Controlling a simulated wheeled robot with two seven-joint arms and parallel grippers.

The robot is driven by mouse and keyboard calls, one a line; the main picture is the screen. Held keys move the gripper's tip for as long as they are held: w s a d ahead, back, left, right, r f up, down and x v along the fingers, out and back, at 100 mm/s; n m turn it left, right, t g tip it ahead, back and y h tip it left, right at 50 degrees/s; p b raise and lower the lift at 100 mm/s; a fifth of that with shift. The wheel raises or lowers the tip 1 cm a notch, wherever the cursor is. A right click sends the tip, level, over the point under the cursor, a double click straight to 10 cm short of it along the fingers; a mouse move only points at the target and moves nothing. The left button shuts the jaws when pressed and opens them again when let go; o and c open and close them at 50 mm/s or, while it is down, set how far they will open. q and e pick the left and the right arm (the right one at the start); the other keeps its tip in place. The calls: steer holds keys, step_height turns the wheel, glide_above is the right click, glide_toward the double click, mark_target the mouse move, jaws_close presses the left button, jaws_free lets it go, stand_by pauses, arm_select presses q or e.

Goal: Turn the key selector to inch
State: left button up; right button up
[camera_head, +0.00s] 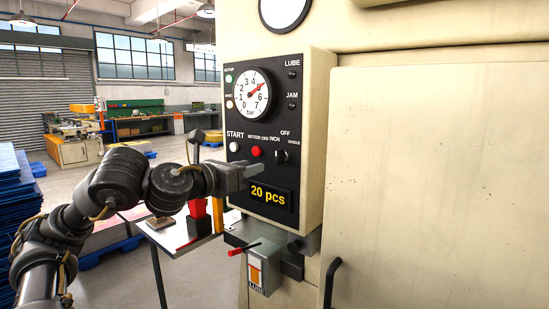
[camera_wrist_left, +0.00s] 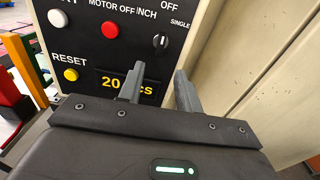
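The key selector (camera_head: 281,157) is a small dark knob on the press's black panel, with INCH at its upper left, OFF above and SINGLE at its right. In the left wrist view the selector (camera_wrist_left: 161,41) looks roughly upright, toward OFF; its exact setting is hard to read. My left gripper (camera_head: 257,170) is in front of the panel, just left of and below the selector. In the left wrist view my left gripper (camera_wrist_left: 159,68) is open and empty, its fingers apart below the selector, not around it. My right gripper is not in view.
A red button (camera_head: 256,151) and white START button (camera_head: 234,147) sit left of the selector. The "20 pcs" display (camera_head: 270,197) is below it. A grey box with a red-tipped lever (camera_head: 237,251) juts out underneath. A yellow RESET button (camera_wrist_left: 71,75) is at left in the wrist view.

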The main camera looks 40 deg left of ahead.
mark_target(276, 155)
arm_select(q)
steer(key=w+p, duration=0.3)
steer(key=w+r+p, duration=0.1)
steer(key=w+p, duration=0.5)
steer(key=shift+a+r, duration=0.15)
steer(key=shift+w, duration=0.9)
jaws_close()
